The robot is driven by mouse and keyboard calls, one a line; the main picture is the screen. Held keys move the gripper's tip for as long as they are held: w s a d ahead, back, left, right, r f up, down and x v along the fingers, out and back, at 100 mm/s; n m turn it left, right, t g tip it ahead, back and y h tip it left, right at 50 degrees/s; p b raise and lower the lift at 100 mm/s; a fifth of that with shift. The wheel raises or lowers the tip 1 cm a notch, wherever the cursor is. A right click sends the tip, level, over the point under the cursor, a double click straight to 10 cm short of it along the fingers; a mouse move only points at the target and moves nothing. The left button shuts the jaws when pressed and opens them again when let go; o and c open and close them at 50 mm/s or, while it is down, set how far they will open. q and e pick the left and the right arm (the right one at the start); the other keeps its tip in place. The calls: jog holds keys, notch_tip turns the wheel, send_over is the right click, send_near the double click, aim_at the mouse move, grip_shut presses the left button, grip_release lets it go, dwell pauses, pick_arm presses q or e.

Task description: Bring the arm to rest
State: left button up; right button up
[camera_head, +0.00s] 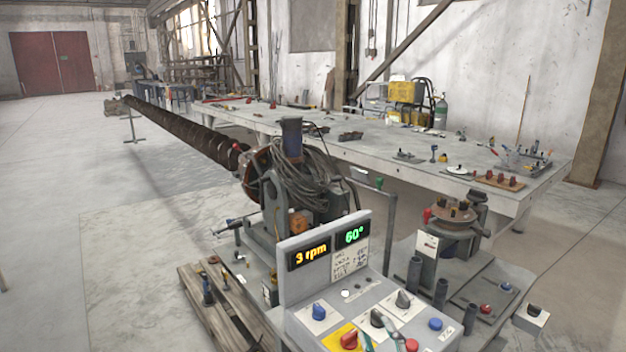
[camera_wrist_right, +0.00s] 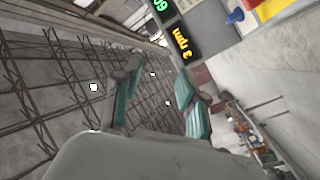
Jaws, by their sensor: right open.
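My right gripper (camera_head: 380,337) shows only by its teal fingertips at the bottom edge of the head view, in front of the control panel's lower knobs. In the right wrist view, its two teal fingers (camera_wrist_right: 161,100) are spread apart with nothing between them, so it is open and empty. The control panel (camera_head: 377,280) has two displays, reading "3 rpm" in orange and "60°" in green. The displays also show tilted at the top of the wrist view (camera_wrist_right: 181,44). I cannot tell whether the fingertips touch the panel. My left gripper is not in view.
The panel carries a blue knob (camera_head: 319,311), a red knob (camera_head: 348,339) on a yellow plate and several other controls. Behind it stands the positioner with a long auger (camera_head: 185,127). A long grey workbench (camera_head: 370,150) runs behind. The floor at left is open beyond a wooden pallet (camera_head: 217,305).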

jog(key=s+d+f+m+g+h, duration=0.2)
jog(key=s+d+f+m+g, duration=0.15)
jog(key=s+f, duration=0.3)
jog(key=s+d+f+m+g+h, duration=0.2)
jog(key=s+d+f+g, duration=0.25)
jog(key=f, duration=0.25)
jog(key=s+f+m+g+y, duration=0.1)
jog(key=s+f+g, duration=0.3)
jog(key=s, duration=0.4)
jog(key=s+f+m+g, duration=0.1)
jog(key=s+f+g, duration=0.2)
jog(key=s, duration=0.6)
notch_tip(320, 180, down, 28)
jog(key=s+g, duration=0.1)
jog(key=s+d+f, duration=0.2)
jog(key=s+f, duration=0.5)
jog(key=s, duration=0.1)
jog(key=s+d+f+g, duration=0.1)
jog(key=s+f, duration=0.6)
jog(key=s, duration=0.1)
jog(key=shift+s+d+f, duration=0.2)
jog(key=shift+s+d, duration=0.05)
jog(key=shift+d, duration=0.1)
